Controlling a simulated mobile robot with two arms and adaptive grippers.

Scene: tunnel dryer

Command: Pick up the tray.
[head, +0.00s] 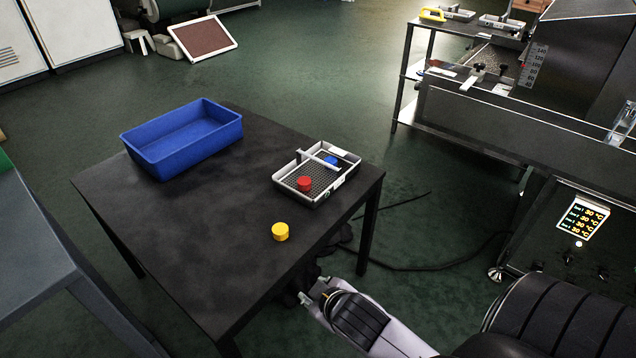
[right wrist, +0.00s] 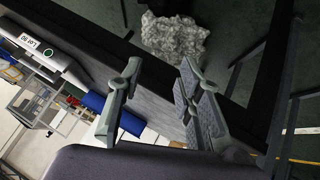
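The tray (head: 341,184) is a shallow pale-grey frame with a dark mesh bottom and a light bar across it. It lies flat near the right edge of the black table (head: 235,225). A red round piece (head: 304,184) and a blue piece (head: 330,161) are in it. My right arm comes in from the lower right in the head view, with its end low beside the table's near right edge, apart from the tray. In the right wrist view my right gripper (right wrist: 160,70) has its fingers spread with nothing between them. My left gripper is not in view.
A blue bin (head: 183,158) stands at the table's far left, and a yellow round piece (head: 280,231) lies near its right edge. A grey table (head: 30,250) is at left. A machine with a display (head: 582,217) stands at right. Dark cables cross the floor between.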

